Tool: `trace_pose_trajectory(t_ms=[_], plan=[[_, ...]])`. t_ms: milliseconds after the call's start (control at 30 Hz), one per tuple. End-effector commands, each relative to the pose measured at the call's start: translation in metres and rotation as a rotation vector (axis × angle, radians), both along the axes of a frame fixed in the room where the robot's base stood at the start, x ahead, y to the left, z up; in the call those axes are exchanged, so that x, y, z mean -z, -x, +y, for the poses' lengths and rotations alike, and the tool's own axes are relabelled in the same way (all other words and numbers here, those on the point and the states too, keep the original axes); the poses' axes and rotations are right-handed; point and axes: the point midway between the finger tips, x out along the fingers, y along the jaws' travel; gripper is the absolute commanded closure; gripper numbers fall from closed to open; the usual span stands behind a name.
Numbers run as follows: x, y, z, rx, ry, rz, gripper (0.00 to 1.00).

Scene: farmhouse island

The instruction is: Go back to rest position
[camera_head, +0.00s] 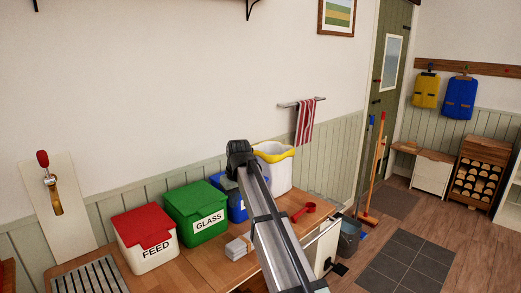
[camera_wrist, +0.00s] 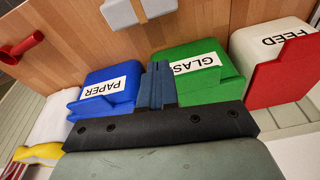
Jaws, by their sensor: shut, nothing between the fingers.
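My gripper (camera_wrist: 157,86) shows in the wrist view with its two fingers together and nothing between them. It appears in front of the green GLASS bin (camera_wrist: 195,75) and the blue PAPER bin (camera_wrist: 105,92), which look upside down there. I cannot tell its height above them. In the head view my arm (camera_head: 272,222) reaches up from the bottom edge, its dark end overlapping the blue bin (camera_head: 228,195) and the wall. The fingers cannot be made out in that view.
On the wooden counter stand a white FEED bin with a red lid (camera_head: 145,237), the green bin (camera_head: 196,210) and a white bin with a yellow rim (camera_head: 277,168). A grey block (camera_head: 237,248) and a red scoop (camera_head: 304,211) lie in front. A bucket (camera_head: 349,240) stands on the floor.

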Motion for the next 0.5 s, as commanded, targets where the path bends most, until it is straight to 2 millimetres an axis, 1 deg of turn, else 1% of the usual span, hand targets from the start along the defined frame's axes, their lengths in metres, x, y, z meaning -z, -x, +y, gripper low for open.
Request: trace_pose_trajectory(t_ms=[33,67,100,167,200,267,300,367,500], plan=[[0.028,0.009,-0.019,0.030,0.005,0.012,1.00],[0.041,0.011,-0.027,0.048,0.007,0.017,1.00],[0.058,0.014,-0.038,0.070,0.010,0.024,1.00],[0.084,0.020,-0.055,0.104,0.015,0.033,1.00],[0.100,0.024,-0.066,0.127,0.017,0.039,1.00],[0.124,0.032,-0.083,0.160,0.021,0.049,1.00],[0.140,0.037,-0.094,0.183,0.023,0.055,1.00],[0.163,0.047,-0.110,0.217,0.028,0.066,1.00],[0.214,0.073,-0.147,0.293,0.036,0.087,1.00]])
